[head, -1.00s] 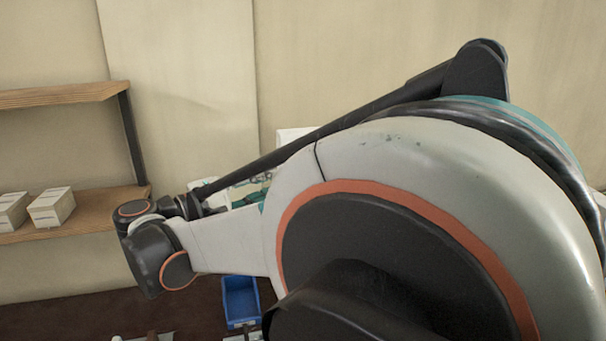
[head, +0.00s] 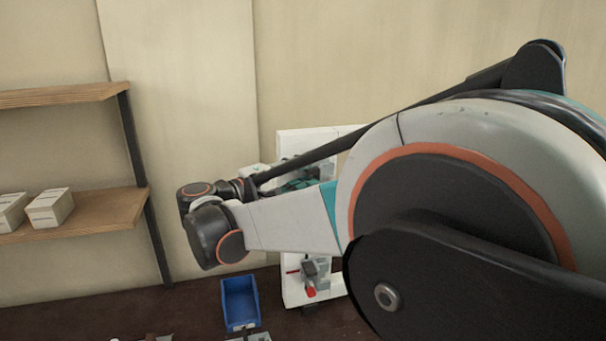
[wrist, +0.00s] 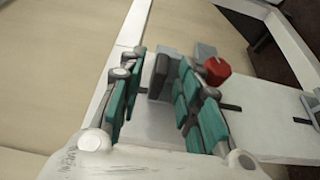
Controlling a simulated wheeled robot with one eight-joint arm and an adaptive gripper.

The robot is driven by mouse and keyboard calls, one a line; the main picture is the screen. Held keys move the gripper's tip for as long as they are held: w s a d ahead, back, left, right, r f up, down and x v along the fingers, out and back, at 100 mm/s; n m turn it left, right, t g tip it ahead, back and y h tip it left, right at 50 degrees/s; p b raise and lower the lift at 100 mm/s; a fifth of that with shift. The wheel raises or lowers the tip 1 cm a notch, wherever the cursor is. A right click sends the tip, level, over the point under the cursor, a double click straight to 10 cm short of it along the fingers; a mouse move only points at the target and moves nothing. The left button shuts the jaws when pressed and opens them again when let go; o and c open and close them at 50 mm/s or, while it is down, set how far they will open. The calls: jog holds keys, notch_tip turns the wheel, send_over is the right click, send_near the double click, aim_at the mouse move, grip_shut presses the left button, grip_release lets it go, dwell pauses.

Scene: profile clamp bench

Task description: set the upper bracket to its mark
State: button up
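In the wrist view, a grey bracket (wrist: 165,76) with a red knob (wrist: 217,70) sits on a white profile (wrist: 265,118). It seems to be the upper one. My gripper (wrist: 158,92) has its teal fingers spread on either side of the grey block, with a gap visible on the left; contact on the right cannot be told. Dark marks cross the white profile to the right of the bracket. In the head view, my gripper (head: 298,184) is partly hidden behind my arm, near the upper part of the white upright (head: 291,143). The upper bracket is not clear there.
A lower bracket with a red knob (head: 311,291) is on the upright's lower part. A blue bin (head: 240,302) stands on the dark bench (head: 190,300) beside it. A wooden shelf (head: 100,212) with white boxes (head: 49,207) is at the left.

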grip_shut()
notch_tip(320, 180, down, 2)
jog(key=shift+f+b, duration=0.1)
jog(key=shift+b, duration=0.45)
jog(key=shift+o, duration=0.6)
grip_release()
jog(key=v, duration=1.2)
jog(key=shift+w, duration=0.1)
